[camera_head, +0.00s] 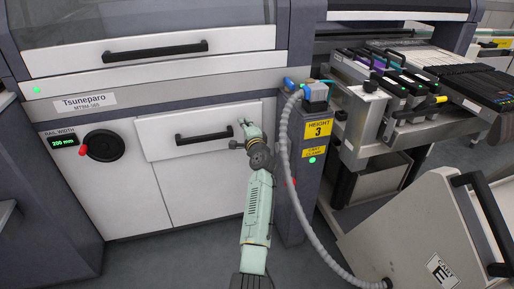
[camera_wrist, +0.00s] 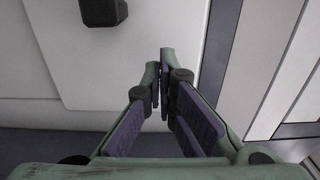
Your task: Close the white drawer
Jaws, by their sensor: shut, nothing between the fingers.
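The white drawer (camera_head: 163,147) is in the machine's front, below the dark band, with a black bar handle (camera_head: 205,134) across it. Its front seems to stand slightly proud of the panels around it; how far is hard to tell. My gripper (camera_head: 243,123) is shut and empty, at the right part of the drawer front, to the right of the handle. In the wrist view my fingertips (camera_wrist: 166,52) are together over the white drawer front (camera_wrist: 125,65), with the end of the black handle (camera_wrist: 103,10) at upper left. Whether the tips touch the front cannot be told.
A grey post (camera_head: 295,205) with a yellow height label and a grey hose (camera_head: 290,150) stand close right of my arm. A black knob (camera_head: 103,145) is left of the drawer. A trolley with feeders (camera_head: 400,80) and a tilted grey cart (camera_head: 415,225) are at right.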

